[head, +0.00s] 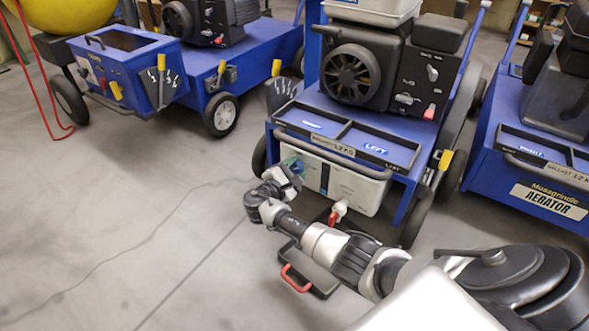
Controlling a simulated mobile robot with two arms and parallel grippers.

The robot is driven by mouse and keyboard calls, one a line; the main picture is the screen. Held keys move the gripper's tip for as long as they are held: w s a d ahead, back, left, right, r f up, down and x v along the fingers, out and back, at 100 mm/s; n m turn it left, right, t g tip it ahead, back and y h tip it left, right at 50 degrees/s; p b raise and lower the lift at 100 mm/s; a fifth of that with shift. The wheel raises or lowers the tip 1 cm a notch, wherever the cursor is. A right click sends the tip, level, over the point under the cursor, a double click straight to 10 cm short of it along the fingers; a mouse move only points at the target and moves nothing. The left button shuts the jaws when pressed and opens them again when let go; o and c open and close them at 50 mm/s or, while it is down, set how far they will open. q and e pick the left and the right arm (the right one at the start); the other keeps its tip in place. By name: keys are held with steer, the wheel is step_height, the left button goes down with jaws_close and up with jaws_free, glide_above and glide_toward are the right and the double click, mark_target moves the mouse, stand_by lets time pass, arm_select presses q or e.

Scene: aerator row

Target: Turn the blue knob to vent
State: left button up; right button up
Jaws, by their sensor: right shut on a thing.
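My right arm reaches in from the lower right, and its gripper (283,178) is at the left front of the white tank (351,190) on the middle blue aerator (399,142). The gripper is shut on a small blue-green part at the tank's upper left, which I take to be the blue knob (294,162). The jaws cover most of it, so its pointer and any markings cannot be read. My left gripper is not in view.
A red-handled white spout (337,212) juts from the tank's lower front. A dark tray with a red handle (294,279) lies on the floor below my arm. Other blue aerators stand left (136,72) and right (530,148). The floor at left is clear.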

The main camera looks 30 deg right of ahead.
steer(key=m, duration=0.1)
steer(key=m+b, duration=0.1)
steer(key=m, duration=0.2)
steer(key=shift+f, duration=0.25)
steer(key=shift+m+b, duration=0.85)
steer(key=shift+m, duration=0.85)
steer(key=o, duration=0.9)
steer(key=shift+c, duration=0.2)
steer(key=p+v, duration=0.5)
steer(key=v, duration=0.6)
